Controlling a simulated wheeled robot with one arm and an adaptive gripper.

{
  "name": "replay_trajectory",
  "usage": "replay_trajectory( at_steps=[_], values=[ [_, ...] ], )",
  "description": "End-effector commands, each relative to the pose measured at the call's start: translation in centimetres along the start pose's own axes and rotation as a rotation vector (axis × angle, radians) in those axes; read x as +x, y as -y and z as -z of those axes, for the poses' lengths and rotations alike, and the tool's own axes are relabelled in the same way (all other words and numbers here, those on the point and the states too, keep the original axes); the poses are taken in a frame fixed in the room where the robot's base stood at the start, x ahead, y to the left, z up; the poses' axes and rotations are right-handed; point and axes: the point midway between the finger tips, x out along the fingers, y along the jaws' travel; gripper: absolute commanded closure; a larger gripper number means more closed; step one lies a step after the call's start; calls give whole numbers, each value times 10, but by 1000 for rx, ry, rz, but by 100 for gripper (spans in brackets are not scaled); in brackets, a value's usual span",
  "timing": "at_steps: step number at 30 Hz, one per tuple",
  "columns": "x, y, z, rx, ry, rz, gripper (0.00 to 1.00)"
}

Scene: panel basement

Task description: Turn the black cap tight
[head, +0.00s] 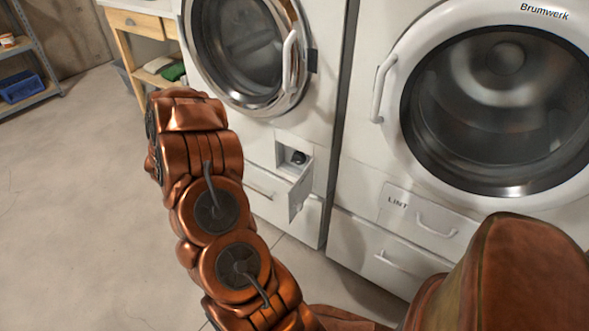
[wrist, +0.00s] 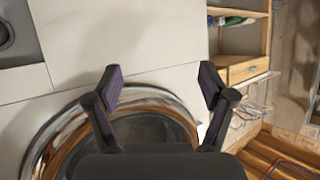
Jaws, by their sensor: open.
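The black cap (head: 298,158) sits inside a small recess low on the left washer (head: 330,110), behind a little open flap (head: 300,192). In the wrist view my gripper (wrist: 162,85) is open, with its two dark fingers apart and nothing between them. Behind the fingers are the white washer front and part of a round chrome door ring (wrist: 45,145). In the head view my arm reaches up in front of the left washer, and the gripper's fingers do not show there. I do not make out the cap in the wrist view.
A second washer with a round door (head: 500,110) and a LINT drawer (head: 425,215) stands at the right. A wooden cabinet (head: 137,22) is at the back left, and a shelf with a blue bin (head: 20,87) stands farther left. The floor (head: 70,200) at left is clear.

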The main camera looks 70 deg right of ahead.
Motion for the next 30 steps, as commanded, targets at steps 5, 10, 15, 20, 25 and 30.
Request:
replay_trajectory(
  at_steps=[5, 10, 15, 20, 25, 30],
  values=[
    [55, -106, -34, -39, -142, -268, 18],
    [72, -194, -52, -108, -259, -495, 18],
    [70, -247, -60, -169, -334, -641, 18],
    [69, -266, -62, -193, -359, -692, 18],
    [77, -275, -56, -194, -363, -699, 18],
    [94, -288, -46, -192, -367, -698, 18]
  ],
)
